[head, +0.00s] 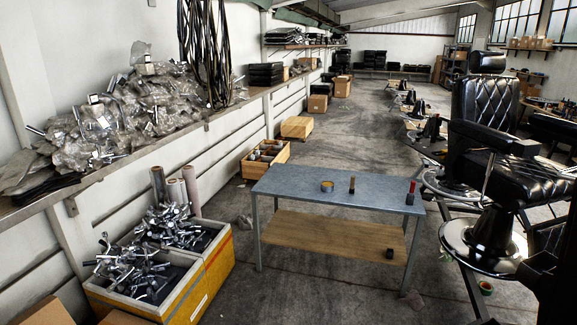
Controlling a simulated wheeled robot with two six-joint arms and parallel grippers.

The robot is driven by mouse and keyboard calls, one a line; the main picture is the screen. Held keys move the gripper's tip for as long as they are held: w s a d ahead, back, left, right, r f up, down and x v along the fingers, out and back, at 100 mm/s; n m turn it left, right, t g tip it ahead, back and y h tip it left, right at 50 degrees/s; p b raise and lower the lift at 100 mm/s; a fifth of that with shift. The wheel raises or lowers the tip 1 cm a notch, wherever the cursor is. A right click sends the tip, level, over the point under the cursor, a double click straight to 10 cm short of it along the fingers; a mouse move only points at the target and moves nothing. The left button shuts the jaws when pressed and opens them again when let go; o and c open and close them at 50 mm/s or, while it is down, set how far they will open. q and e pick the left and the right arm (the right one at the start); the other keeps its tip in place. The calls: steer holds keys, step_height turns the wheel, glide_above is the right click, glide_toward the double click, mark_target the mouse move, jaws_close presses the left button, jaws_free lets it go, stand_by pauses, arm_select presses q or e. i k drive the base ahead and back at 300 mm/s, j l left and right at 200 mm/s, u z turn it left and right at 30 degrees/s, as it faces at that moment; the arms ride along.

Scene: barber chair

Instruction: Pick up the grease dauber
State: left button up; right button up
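A blue-grey metal table (290,190) with a wooden lower shelf stands in front of me. On its top, a small upright brown piece with a dark lower end (352,185) stands near the middle; it may be the grease dauber, but it is too small to be sure. A red and black upright item (411,193) stands near the right end. A round yellowish tin (327,186) sits to the left of the brown piece. Neither of my grippers shows in the head view.
A black barber chair (490,110) stands to the right of the table. Yellow-sided crates of metal parts (212,262) stand at the left, below a wall shelf heaped with bagged parts (130,115). A dark block (390,253) lies on the lower shelf. Floor behind the table is open.

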mark_target(352, 189)
steer(key=i+l+z, duration=0.25)
steer(key=i, duration=1.1)
steer(key=i+l+z, duration=0.2)
steer(key=i, duration=1.15)
steer(key=i+j+z, duration=0.25)
steer(key=i, duration=1.05)
steer(key=i+l, duration=0.05)
steer(key=l, duration=0.05)
